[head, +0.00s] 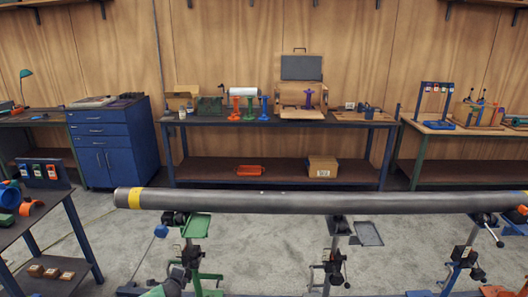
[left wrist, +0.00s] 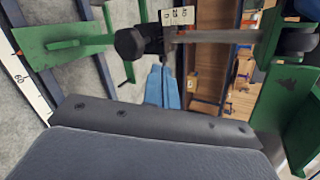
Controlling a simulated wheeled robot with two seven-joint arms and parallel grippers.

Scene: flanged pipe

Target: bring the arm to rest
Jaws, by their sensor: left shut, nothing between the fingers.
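A long grey pipe (head: 320,203) with a yellow band near its left end lies level across several stands in the head view. A green stand (head: 197,226) is under its left part, a dark stand (head: 337,245) under its middle and a blue stand (head: 464,258) under its right part. In the left wrist view my left gripper (left wrist: 163,72) shows as pale blue fingers, closed together and empty. Green stand parts and dark knobs (left wrist: 130,43) show beyond and around the fingers. I cannot tell the exact gap to them. My right gripper is not in view.
A workbench (head: 270,123) with colored stands and a case is at the back. A blue drawer cabinet (head: 112,140) is at the back left. A dark side table (head: 55,235) stands at the left. Concrete floor (head: 270,245) is open between the stands.

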